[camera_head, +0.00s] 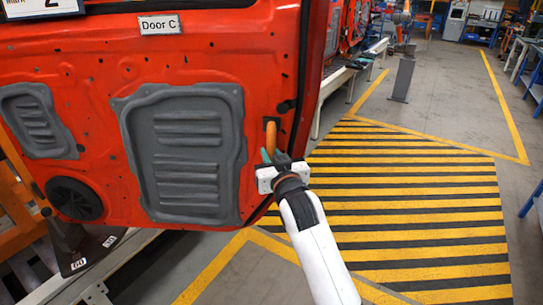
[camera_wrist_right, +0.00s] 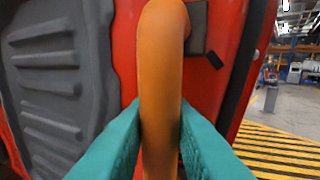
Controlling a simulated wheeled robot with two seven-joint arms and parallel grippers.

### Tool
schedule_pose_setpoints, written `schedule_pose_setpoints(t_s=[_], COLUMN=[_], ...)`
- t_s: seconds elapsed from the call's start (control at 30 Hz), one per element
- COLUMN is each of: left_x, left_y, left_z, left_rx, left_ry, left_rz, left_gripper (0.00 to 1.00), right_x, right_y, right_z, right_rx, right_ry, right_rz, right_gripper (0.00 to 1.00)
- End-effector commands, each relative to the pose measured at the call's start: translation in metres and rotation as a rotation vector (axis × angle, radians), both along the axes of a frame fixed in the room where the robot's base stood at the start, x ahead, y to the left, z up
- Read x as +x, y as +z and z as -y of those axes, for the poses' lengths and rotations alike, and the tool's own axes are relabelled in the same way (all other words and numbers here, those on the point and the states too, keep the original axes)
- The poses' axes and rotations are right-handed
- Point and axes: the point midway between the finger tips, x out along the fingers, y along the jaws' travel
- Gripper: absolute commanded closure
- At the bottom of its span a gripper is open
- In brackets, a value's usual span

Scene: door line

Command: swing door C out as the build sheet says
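In the right wrist view, the teal fingertips (camera_wrist_right: 160,118) press against both sides of the orange handle (camera_wrist_right: 160,60). A dark plate with numbers (camera_head: 82,252) lies below the door; "60" shows on it. My left gripper is not in view.
Yellow and black floor stripes (camera_head: 415,205) lie to the right of the door, and that floor is clear. A grey post (camera_head: 403,78) stands farther back. Blue-legged benches (camera_head: 535,85) line the right edge. A light rail (camera_head: 95,275) runs below the door.

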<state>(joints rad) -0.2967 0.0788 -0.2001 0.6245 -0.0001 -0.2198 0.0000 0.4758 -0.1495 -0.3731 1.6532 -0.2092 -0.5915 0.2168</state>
Motion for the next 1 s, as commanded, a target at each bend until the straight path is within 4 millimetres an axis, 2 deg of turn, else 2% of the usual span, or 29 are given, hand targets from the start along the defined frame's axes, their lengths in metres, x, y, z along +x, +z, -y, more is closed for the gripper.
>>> schedule_pose_setpoints(t_s=[0.03,0.13,0.4,0.53,0.67,1.0], left_x=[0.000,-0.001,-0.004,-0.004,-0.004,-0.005], left_y=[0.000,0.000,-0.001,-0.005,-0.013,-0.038], left_z=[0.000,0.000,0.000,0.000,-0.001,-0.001], left_rx=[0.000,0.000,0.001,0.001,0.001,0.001], left_ry=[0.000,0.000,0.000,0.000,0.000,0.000], left_rz=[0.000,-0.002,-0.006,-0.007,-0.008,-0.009], left_gripper=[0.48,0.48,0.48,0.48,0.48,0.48], right_x=[0.000,0.000,-0.001,-0.007,-0.024,-0.088], right_y=[0.003,0.002,0.000,-0.002,-0.004,-0.003], right_z=[-0.001,-0.001,0.000,0.002,0.007,0.025], right_rx=[0.002,0.002,0.001,0.001,0.002,0.002], right_ry=[0.002,0.001,0.001,0.001,0.001,0.002], right_rz=[0.007,0.005,0.001,-0.001,0.001,0.004], right_gripper=[0.75,0.60,0.60,0.60,0.60,0.60])
